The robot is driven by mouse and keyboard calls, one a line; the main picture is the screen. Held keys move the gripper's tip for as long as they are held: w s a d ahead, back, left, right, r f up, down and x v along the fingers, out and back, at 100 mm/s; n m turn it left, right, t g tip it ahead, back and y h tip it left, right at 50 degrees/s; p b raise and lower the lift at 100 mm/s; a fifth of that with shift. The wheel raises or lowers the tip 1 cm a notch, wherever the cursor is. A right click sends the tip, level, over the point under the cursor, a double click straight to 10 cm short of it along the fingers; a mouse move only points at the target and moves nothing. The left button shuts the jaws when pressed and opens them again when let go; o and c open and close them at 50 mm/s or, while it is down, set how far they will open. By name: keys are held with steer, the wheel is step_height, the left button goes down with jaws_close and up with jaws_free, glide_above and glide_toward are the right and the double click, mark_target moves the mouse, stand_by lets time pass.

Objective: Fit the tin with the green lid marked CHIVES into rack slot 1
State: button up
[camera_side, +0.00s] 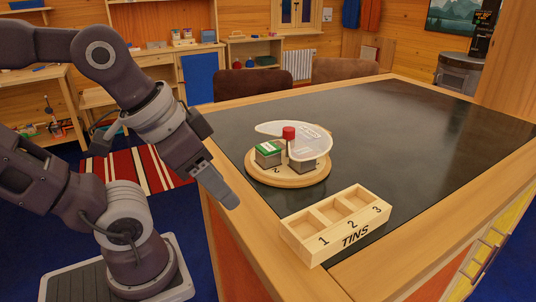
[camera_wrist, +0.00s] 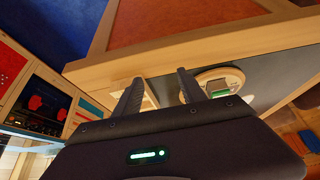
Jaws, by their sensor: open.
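A tin with a green lid (camera_side: 269,148) stands on a round wooden turntable (camera_side: 262,179) on the dark table. The print on its lid is too small to read. The tin rack (camera_side: 335,240), marked TINS with slots 1, 2 and 3, sits at the near table edge; its slots look empty. My gripper (camera_side: 229,198) is open and empty, left of the turntable and rack and apart from both. In the wrist view my gripper (camera_wrist: 158,88) shows two spread fingers, with the green lid (camera_wrist: 221,93) and the turntable (camera_wrist: 238,76) beyond the right finger.
The dark tabletop (camera_side: 420,125) behind and to the right is clear. Two chairs (camera_side: 252,84) stand at the far side.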

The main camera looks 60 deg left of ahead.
steer(key=o, duration=0.4)
steer(key=shift+c, duration=0.2)
step_height(320, 180, up, 3)
steer(key=g, duration=0.6)
glide_above(271, 146)
steer(key=shift+w+r, duration=0.2)
steer(key=shift+w, duration=0.15)
steer(key=f, duration=0.6)
steer(key=shift+s+f, duration=0.3)
steer(key=shift+c, duration=0.3)
